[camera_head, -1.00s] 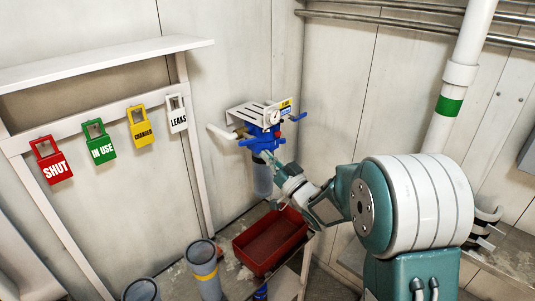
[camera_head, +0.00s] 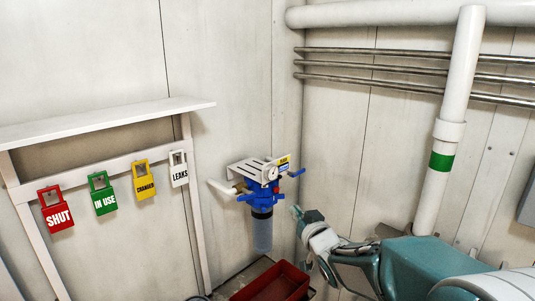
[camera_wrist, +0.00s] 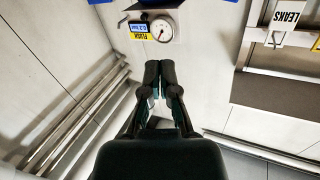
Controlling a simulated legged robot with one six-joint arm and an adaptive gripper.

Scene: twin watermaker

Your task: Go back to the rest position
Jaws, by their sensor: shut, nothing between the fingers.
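My gripper (camera_head: 299,213) is shut and empty in the head view, to the right of the blue filter unit (camera_head: 262,195) and apart from it. In the wrist view my gripper (camera_wrist: 160,68) shows its dark fingers together with nothing between them. The filter unit hangs on the wall with a translucent grey bowl (camera_head: 262,234) below and a round gauge (camera_head: 272,173) on its white bracket. The gauge also shows in the wrist view (camera_wrist: 164,29), beside a yellow and blue label (camera_wrist: 140,30). My arm reaches in from the lower right.
Red, green, yellow and white tags (camera_head: 179,175) hang from a rail under a white shelf (camera_head: 90,123) at left. A red tray (camera_head: 275,284) sits below the filter. A white pipe with a green band (camera_head: 441,161) stands at right.

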